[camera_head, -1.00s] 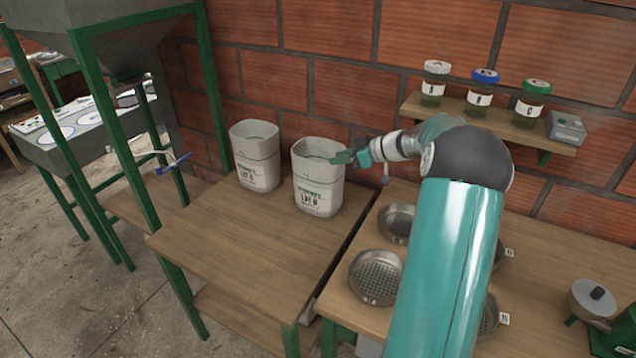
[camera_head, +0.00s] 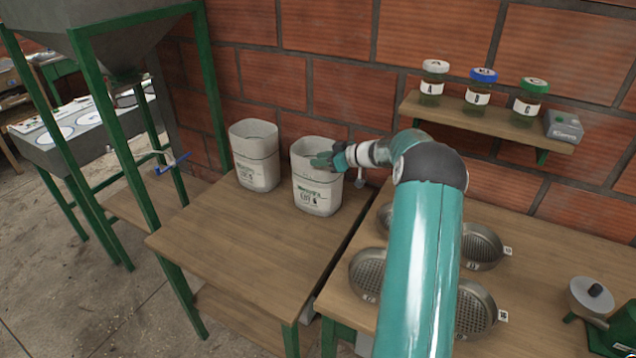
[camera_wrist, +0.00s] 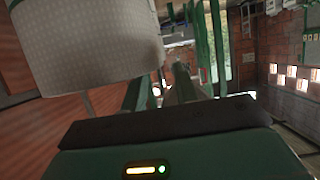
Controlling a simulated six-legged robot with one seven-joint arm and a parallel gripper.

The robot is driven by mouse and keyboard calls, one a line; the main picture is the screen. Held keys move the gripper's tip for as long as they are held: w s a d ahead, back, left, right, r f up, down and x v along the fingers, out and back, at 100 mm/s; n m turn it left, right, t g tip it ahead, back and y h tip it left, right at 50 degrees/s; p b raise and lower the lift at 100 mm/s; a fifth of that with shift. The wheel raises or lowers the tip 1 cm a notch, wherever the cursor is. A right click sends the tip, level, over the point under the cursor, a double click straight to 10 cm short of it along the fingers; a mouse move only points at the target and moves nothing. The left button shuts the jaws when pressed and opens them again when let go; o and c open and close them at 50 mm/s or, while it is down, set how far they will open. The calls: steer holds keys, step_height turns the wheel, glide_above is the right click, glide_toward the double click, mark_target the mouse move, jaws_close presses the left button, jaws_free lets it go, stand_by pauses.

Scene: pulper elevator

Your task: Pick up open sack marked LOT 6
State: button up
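The open sack whose label reads as LOT 6 (camera_head: 317,197) stands upright on the wooden table, a pale bag with an open top. A similar open sack (camera_head: 256,172) stands to its left, its label perhaps LOT 5. My gripper (camera_head: 321,160) is at the upper right rim of the LOT 6 sack, with its green fingertips over the opening. Whether it touches the rim, or how far the fingers are apart, is too small to tell. In the wrist view, a pale woven sack (camera_wrist: 85,45) fills the upper left, close to the camera.
The wooden table (camera_head: 235,260) is bare in front of the sacks. Round sieves (camera_head: 376,275) lie on the bench to the right. A shelf (camera_head: 480,120) with three jars is on the brick wall. A green-framed hopper (camera_head: 120,40) stands at left.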

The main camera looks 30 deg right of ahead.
steer(key=x, duration=0.3)
steer(key=shift+f, duration=0.1)
jaws_close()
